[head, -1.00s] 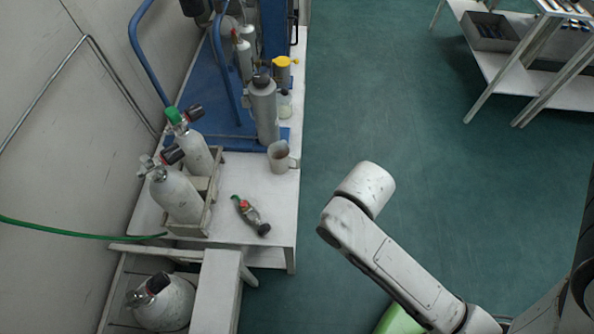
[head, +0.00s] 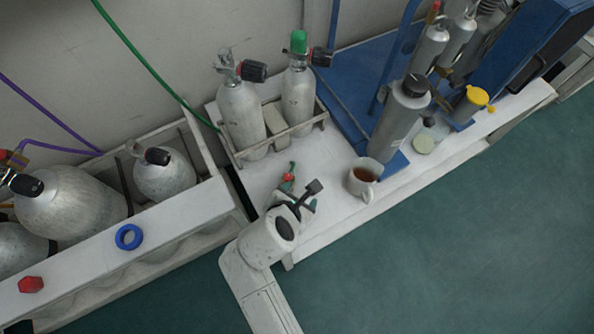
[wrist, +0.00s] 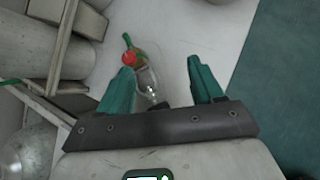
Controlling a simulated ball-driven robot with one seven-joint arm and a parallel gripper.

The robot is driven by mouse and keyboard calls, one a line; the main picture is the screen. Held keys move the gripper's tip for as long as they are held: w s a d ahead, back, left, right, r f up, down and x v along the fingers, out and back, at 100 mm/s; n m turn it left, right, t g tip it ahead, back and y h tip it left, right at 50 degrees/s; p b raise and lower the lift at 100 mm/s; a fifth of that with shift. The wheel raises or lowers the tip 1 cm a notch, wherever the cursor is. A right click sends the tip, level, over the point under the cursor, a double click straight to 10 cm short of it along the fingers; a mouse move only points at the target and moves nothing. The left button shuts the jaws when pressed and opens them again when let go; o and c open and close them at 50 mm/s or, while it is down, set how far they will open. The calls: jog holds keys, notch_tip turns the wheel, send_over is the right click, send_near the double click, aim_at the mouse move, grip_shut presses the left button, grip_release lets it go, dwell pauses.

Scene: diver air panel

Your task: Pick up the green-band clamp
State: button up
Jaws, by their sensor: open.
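The clamp with green on it (head: 289,178) lies on the white bench; it has a green end and a red knob. In the head view my gripper (head: 302,200) hides its lower part. In the wrist view the clamp (wrist: 143,70) lies between and beyond my gripper's teal fingers (wrist: 161,68), nearer the left finger. The red knob is close to that fingertip in the picture. My gripper is open and empty above the bench. I cannot tell whether a finger touches the clamp.
A cup of brown liquid (head: 364,181) stands right of the clamp. Two white cylinders in a rack (head: 282,143) stand behind it. A grey cylinder (head: 399,125) and a yellow-topped container (head: 470,103) stand farther right. A blue ring (head: 129,237) lies on the left ledge.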

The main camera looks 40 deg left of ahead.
aim_at(287, 181)
jog(key=a+n, duration=0.1)
jog(key=s+a+n, duration=0.1)
jog(key=a+n, duration=0.1)
jog(key=a, duration=0.1)
jog(key=shift+s+f+t+y+b, duration=0.15)
jog(key=shift+f+t+y+b, duration=0.15)
jog(key=shift+f+y, duration=0.1)
jog(key=shift+n, duration=0.5)
jog(key=x, duration=0.1)
jog(key=b+x, duration=0.1)
jog(key=x, duration=0.2)
jog(key=shift+a+f+b, duration=0.15)
jog(key=shift+a+b, duration=0.15)
jog(key=shift+b+x, duration=1.3)
jog(key=shift+x, duration=1.8)
jog(key=shift+s, duration=0.1)
jog(key=shift+c, duration=0.3)
grip_shut()
